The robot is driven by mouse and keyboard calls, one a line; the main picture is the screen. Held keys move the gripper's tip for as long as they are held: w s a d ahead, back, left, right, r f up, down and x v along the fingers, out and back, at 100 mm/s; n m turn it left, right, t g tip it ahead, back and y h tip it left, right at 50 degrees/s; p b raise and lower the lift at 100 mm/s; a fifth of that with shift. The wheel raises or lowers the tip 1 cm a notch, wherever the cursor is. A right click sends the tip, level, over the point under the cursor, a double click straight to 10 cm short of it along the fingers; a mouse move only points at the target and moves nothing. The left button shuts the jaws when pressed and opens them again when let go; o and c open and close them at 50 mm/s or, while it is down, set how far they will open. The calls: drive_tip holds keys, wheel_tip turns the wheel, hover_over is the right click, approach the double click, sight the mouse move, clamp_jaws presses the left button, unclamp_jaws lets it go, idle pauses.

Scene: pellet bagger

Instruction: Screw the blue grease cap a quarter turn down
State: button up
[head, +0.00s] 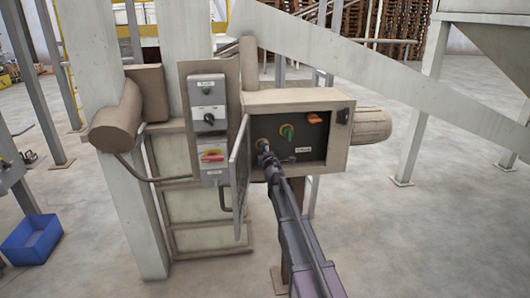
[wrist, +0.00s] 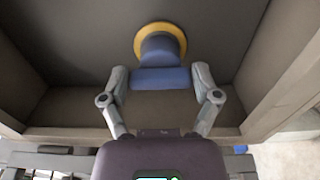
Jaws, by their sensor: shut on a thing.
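The blue grease cap (wrist: 160,78) is in the wrist view, a blue block with a round blue neck behind it. The neck meets a yellow ring (wrist: 180,34) on the dark back panel. My gripper (wrist: 160,82) has one finger at each side of the blue block and is shut on it. In the head view my gripper (head: 265,154) reaches into the open box (head: 298,97), at the left part of its dark panel. There the gripper hides most of the cap, and only a bit of the yellow ring shows.
A green knob (head: 287,132) and an orange part (head: 314,118) sit right of my gripper on the same panel. The box's open door (head: 240,178) stands close on the left. The box's side walls and lower ledge (wrist: 75,107) surround the gripper closely.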

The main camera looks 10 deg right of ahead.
idle(0.3)
drive_tip(key=o, duration=1)
drive_tip(key=shift+c, duration=0.2)
drive_tip(key=s, duration=1.2)
